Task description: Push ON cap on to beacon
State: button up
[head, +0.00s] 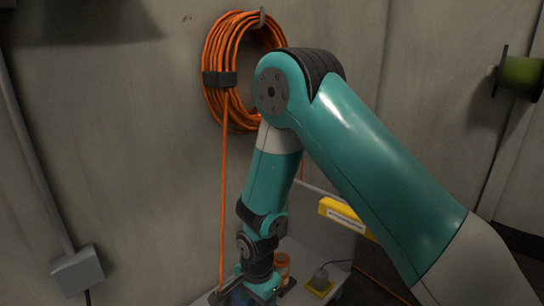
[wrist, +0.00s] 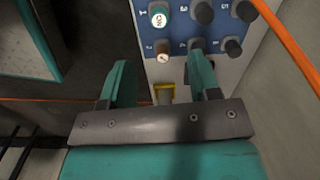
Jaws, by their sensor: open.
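The ON cap (wrist: 158,15), round and white with a green rim, sits on a blue panel (wrist: 178,28) at the top of the wrist view. My gripper (wrist: 159,62) is open and empty, its teal fingers pointing towards the panel. The cap lies beyond the fingertips and apart from them. In the head view my gripper is low at the bottom edge, mostly hidden by my wrist, and the cap cannot be made out. An orange cylinder (head: 282,264) stands just right of my wrist; I cannot tell whether it is the beacon.
Several black knobs (wrist: 233,46) and a brown-faced one (wrist: 162,46) sit near the cap. A yellow bracket (wrist: 165,92) shows between the fingers. An orange cable (wrist: 288,38) crosses the right side. A yellow-based grey fitting (head: 320,281) and a yellow block (head: 343,215) stand right of my wrist.

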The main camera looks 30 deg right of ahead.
jog(key=shift+m, duration=0.6)
jog(key=f, duration=0.1)
jog(key=f+b, duration=0.1)
jog(key=f, duration=0.3)
jog(key=shift+d+f, duration=0.2)
jog(key=shift+d, duration=0.15)
jog(key=shift+f+b, duration=0.1)
jog(key=shift+b, duration=0.2)
notch_tip(320, 180, down, 9)
jog(key=b, duration=0.6)
jog(key=shift+b, duration=0.35)
jog(key=shift+p, duration=0.7)
grip_shut()
jog(key=shift+r, duration=0.2)
